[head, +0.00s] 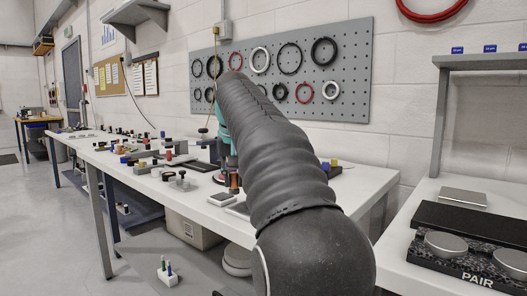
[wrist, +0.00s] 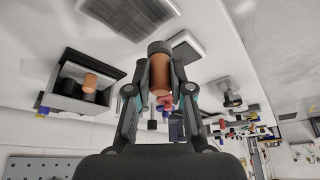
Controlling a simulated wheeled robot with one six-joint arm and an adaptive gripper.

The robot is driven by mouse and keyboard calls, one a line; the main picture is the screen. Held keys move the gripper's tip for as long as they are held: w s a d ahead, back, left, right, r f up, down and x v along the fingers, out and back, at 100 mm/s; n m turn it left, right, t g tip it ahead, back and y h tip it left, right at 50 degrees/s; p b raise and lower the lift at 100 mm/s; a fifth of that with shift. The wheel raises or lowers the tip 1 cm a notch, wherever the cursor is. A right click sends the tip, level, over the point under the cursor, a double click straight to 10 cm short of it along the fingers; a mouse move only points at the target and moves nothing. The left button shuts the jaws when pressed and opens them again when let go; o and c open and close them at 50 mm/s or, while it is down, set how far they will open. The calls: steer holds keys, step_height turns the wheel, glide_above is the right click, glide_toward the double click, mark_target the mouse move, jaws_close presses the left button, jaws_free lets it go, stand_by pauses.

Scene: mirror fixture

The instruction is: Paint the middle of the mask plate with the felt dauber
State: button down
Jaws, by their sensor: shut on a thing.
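In the wrist view my gripper (wrist: 160,73) is shut on an upright-looking brown cylinder with a dark end, which I take to be the felt dauber (wrist: 160,75). Its dark end points away from my palm. Beyond it lies a pale flat plate with a dark edge (wrist: 189,46), and a dark grey ribbed panel (wrist: 125,12) is at the top edge. I cannot tell which of these is the mask plate, or whether the dauber touches anything. In the head view my arm hides most of the gripper and the work area.
A dark open box (wrist: 78,84) with a copper-coloured cylinder stands left in the wrist view. The long white bench (head: 110,151) carries many small parts. A pegboard with rings (head: 345,60) hangs behind.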

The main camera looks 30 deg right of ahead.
steer(key=shift+r, duration=2.5)
